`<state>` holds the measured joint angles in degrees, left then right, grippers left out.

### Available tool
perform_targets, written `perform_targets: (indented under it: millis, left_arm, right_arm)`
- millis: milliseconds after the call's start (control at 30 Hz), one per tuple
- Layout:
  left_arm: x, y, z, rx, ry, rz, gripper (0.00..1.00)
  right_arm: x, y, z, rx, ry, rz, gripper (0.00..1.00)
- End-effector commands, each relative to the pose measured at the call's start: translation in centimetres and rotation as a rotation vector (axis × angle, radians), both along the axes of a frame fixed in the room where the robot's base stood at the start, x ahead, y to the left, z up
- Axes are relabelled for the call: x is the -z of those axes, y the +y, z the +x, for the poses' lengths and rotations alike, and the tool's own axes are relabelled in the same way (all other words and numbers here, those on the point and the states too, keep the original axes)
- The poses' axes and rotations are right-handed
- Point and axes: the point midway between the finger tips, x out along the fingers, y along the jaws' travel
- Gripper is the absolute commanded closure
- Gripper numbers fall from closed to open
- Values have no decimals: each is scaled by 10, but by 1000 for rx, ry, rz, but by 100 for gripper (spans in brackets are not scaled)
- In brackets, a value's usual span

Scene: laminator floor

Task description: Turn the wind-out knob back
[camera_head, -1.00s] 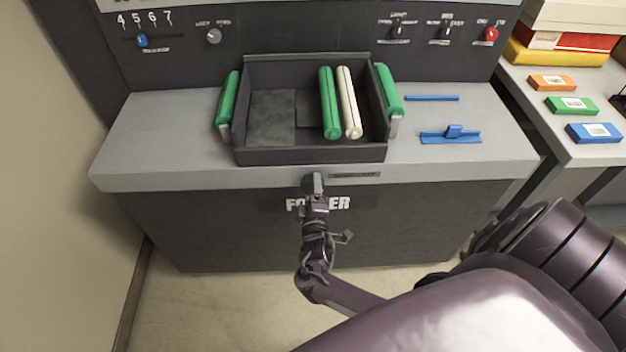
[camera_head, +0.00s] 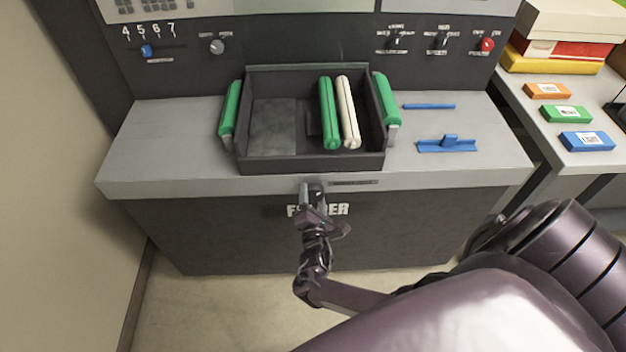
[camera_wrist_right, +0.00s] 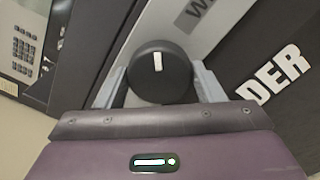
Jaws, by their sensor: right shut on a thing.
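The wind-out knob (camera_wrist_right: 160,75) is a round black knob with a white mark, on the front edge of the grey machine top. In the right wrist view it sits between the two grey fingers of my right gripper (camera_wrist_right: 158,88), which is shut on it. The white mark points nearly straight up and down in that view. In the head view my right gripper (camera_head: 313,192) is at the front edge, just below the tray, and mostly hides the knob. My left gripper is not in view.
A dark tray (camera_head: 310,164) with green handles holds a green roll (camera_head: 329,115) and a cream roll (camera_head: 348,115) above the knob. A blue bar (camera_head: 430,106) and a blue piece (camera_head: 447,146) lie to the right. A side table (camera_head: 590,155) holds small coloured boxes.

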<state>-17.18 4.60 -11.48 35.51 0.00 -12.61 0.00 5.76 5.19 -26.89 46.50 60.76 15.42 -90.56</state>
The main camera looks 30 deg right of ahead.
Motion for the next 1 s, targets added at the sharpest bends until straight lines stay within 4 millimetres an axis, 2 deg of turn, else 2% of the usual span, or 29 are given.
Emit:
perform_targets:
  millis: [600,1000]
  left_arm:
    - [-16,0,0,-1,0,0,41]
    - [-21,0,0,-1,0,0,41]
  right_arm:
    - [0,1,0,-2,305,-489,61]
    - [1,1,0,-2,436,-703,61]
